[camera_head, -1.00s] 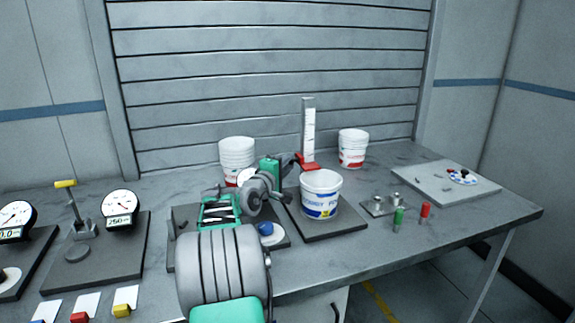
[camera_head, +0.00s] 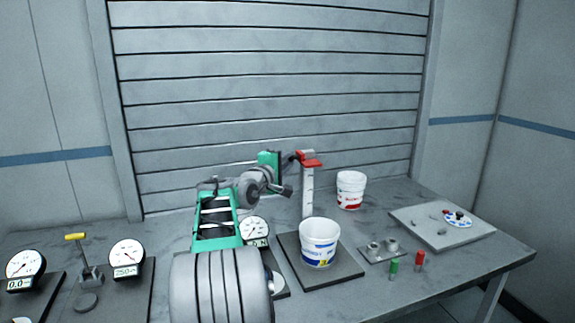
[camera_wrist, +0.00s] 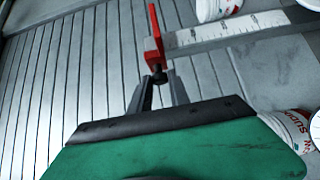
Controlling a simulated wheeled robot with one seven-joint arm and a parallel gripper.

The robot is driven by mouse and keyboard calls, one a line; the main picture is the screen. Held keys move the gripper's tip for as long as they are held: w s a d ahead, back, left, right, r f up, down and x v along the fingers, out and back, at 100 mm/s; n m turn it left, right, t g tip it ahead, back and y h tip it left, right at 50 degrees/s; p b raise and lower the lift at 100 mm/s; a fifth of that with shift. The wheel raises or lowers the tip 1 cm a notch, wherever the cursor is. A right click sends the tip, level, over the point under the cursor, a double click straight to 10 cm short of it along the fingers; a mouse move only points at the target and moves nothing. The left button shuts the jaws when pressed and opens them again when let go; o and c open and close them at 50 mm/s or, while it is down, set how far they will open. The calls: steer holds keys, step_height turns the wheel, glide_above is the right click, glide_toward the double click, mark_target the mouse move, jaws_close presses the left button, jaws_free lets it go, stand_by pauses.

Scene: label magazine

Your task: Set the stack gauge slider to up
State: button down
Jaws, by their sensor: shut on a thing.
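The stack gauge is an upright white scale post (camera_head: 307,190) at the back of the table, with a red slider (camera_head: 310,159) at its top end. In the wrist view the scale (camera_wrist: 220,35) runs sideways and the red slider (camera_wrist: 154,42) sits around it, with a dark knob (camera_wrist: 157,76) sticking out. My gripper (camera_head: 293,160) reaches the slider from the left. In the wrist view its fingers (camera_wrist: 158,85) are closed around the dark knob. The exact finger contact is small and partly hidden.
A white bucket (camera_head: 319,240) stands on a dark plate in front of the gauge. Green (camera_head: 394,266) and red (camera_head: 420,261) pegs stand near the front edge. A dial gauge (camera_head: 254,230) is below my arm.

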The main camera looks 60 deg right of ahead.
steer(key=shift+r, duration=0.35)
steer(key=c, duration=1.7)
jaws_free()
steer(key=o, duration=0.5)
steer(key=shift+f, duration=0.1)
steer(key=shift+c, duration=0.2)
steer(key=shift+a, duration=0.1)
steer(key=a+b, duration=0.2)
steer(key=a, duration=0.5)
steer(key=shift+a, duration=0.35)
